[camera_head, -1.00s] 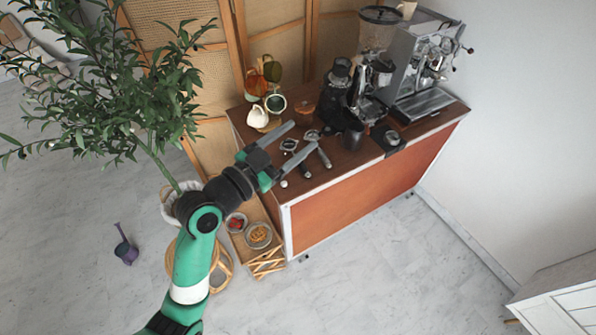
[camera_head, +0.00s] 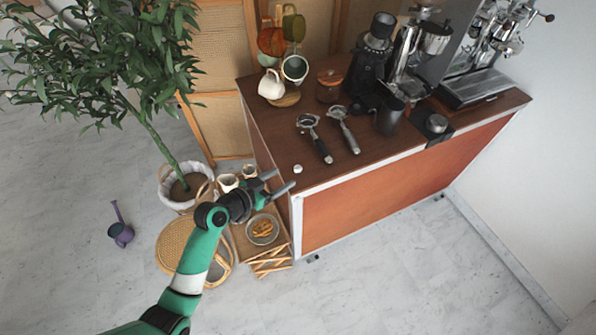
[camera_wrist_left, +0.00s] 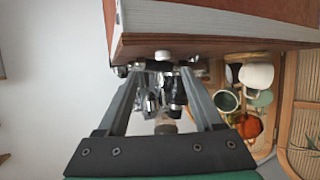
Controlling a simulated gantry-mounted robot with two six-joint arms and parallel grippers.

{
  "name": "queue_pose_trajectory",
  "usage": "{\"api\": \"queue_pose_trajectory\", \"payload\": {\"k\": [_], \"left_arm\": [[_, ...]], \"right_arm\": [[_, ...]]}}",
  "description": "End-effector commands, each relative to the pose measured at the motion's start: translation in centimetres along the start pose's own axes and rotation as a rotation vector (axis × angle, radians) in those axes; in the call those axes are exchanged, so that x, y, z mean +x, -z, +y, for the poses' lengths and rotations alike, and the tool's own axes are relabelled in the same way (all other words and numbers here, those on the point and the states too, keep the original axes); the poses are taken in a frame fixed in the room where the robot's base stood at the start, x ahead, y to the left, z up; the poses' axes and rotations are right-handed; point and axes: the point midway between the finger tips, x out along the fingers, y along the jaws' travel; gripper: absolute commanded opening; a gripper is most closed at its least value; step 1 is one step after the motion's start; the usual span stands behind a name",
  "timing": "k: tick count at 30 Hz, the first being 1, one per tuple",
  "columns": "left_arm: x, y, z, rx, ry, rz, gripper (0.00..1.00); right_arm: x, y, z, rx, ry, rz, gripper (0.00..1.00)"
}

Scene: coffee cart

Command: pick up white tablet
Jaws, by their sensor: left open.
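The white tablet (camera_head: 297,169) is a small, pale, round piece on the dark wooden counter top (camera_head: 330,172), close to its near left corner. In the left wrist view it shows as a small white shape (camera_wrist_left: 162,55) at the counter edge, between the line of the two fingers. My left gripper (camera_head: 283,182) is open and empty, just left of and in front of the tablet, beside the counter corner. The fingers point toward the counter and do not hold the tablet. My right gripper is out of view.
Two portafilters (camera_head: 313,138) (camera_head: 344,130) lie beyond the tablet. A black cup (camera_head: 390,116) and a grinder (camera_head: 368,75) stand further back. A low wooden shelf with a bowl (camera_head: 262,229) is below my left gripper. The counter around the tablet is clear.

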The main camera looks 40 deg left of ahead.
Motion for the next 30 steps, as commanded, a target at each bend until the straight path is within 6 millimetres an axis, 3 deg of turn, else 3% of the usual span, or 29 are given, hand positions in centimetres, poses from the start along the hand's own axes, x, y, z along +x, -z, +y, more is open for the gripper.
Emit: {"api": "queue_pose_trajectory", "payload": {"k": [3,9,18,25,30], "left_arm": [[1.5,-0.1,0.0,0.0,-0.001,0.001,0.68],[2.2,-0.1,-0.1,0.001,-0.001,0.0,0.68],[6.7,0.0,-0.4,0.001,-0.001,0.0,0.68],[6.9,0.2,-0.4,0.001,0.0,0.0,0.68],[6.8,0.2,-0.4,0.0,0.0,0.0,0.39]], "right_arm": [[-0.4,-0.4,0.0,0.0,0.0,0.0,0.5],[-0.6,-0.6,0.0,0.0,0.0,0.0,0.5],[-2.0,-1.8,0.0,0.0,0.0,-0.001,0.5],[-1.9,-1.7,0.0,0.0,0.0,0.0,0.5],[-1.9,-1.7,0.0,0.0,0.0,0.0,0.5]]}}
